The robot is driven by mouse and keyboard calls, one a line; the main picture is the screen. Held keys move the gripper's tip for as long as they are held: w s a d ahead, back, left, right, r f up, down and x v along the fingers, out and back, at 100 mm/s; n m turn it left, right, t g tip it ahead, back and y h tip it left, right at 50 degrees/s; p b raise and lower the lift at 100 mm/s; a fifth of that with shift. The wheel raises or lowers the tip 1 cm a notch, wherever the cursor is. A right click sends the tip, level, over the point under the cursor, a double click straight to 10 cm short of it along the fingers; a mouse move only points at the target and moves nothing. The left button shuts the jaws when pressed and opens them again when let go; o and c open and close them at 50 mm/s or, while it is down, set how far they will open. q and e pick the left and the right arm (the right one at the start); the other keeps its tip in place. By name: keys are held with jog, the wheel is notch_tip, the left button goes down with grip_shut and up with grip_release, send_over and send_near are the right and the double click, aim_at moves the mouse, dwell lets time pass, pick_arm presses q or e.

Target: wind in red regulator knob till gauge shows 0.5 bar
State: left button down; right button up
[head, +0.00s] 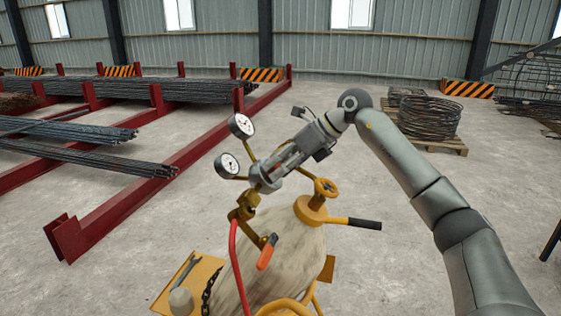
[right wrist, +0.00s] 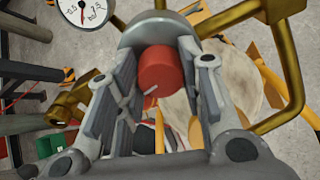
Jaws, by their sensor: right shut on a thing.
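In the right wrist view the red regulator knob (right wrist: 160,70) sits between the fingers of my right gripper (right wrist: 162,82), which is shut on it. In the head view my right gripper (head: 272,175) reaches down to the brass regulator (head: 244,206), and its fingers mostly hide the knob. Two round white gauges, an upper one (head: 241,126) and a lower one (head: 227,165), stand left of the gripper. A gauge (right wrist: 86,10) is cut off at the top of the right wrist view; I cannot read its needle surely. My left gripper is not in view.
A red hose (head: 235,262) and an orange-handled lever (head: 266,252) hang from the regulator. A wrench (head: 184,272) lies on a yellow tray.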

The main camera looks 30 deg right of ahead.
jog(key=m+p, duration=0.2)
jog(key=m, duration=0.2)
jog(key=shift+d+r, duration=0.1)
jog(key=shift+m+y+p, duration=0.4)
jog(key=shift+m+p, duration=0.4)
jog(key=shift+m, duration=1.2)
jog(key=o, duration=1.1)
jog(key=shift+c, duration=0.2)
jog(key=v, duration=1.1)
jog(key=shift+s+d+r, duration=0.25)
